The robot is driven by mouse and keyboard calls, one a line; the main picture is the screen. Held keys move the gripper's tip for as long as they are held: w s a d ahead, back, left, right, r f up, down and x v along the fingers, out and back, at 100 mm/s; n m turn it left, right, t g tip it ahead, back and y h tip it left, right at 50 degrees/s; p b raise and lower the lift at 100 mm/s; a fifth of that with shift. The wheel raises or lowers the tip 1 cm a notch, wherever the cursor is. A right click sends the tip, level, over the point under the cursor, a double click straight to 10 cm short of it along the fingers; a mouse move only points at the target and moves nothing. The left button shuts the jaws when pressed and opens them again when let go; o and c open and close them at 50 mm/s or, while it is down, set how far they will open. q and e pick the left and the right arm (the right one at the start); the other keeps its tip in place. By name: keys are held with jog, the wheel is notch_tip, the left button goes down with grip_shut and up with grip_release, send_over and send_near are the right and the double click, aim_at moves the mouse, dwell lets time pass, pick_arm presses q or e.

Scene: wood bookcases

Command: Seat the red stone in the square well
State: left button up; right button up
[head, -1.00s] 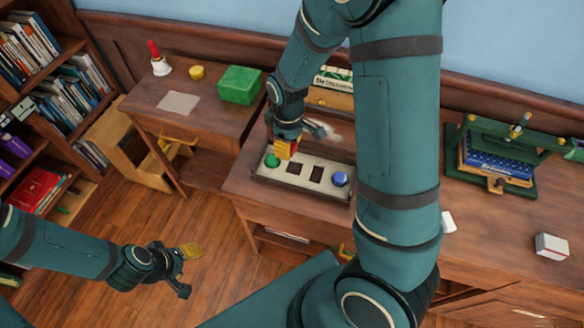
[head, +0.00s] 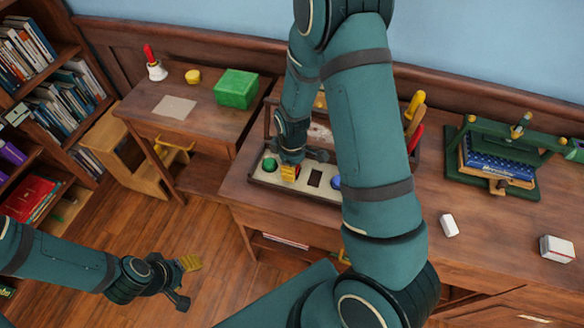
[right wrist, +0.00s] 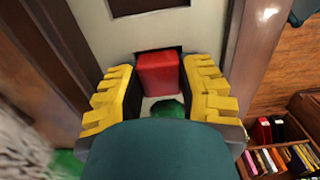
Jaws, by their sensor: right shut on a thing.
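The red stone (right wrist: 158,72) is a red block between the yellow fingers of my right gripper (right wrist: 158,88), which is shut on it. In the head view my right gripper (head: 289,172) is down at the pale tray (head: 262,177). A dark edge of a square well (right wrist: 174,48) shows right behind the stone; I cannot tell how deep the stone sits. Another dark well (head: 315,179) is empty, to the right. A round green stone (head: 269,164) is on the left, and a blue stone (head: 336,181) is partly hidden by my arm. My left gripper (head: 184,282) is open and empty above the floor.
A wooden rack with handled tools (head: 414,110) stands behind the tray. A white block (head: 449,225), a green press (head: 505,180) and a small white box (head: 556,248) are to the right.

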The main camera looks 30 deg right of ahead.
jog(key=shift+f, duration=0.15)
jog(key=o, duration=1.1)
jog(key=shift+r, duration=0.25)
notch_tip(320, 180, up, 12)
jog(key=p, duration=0.2)
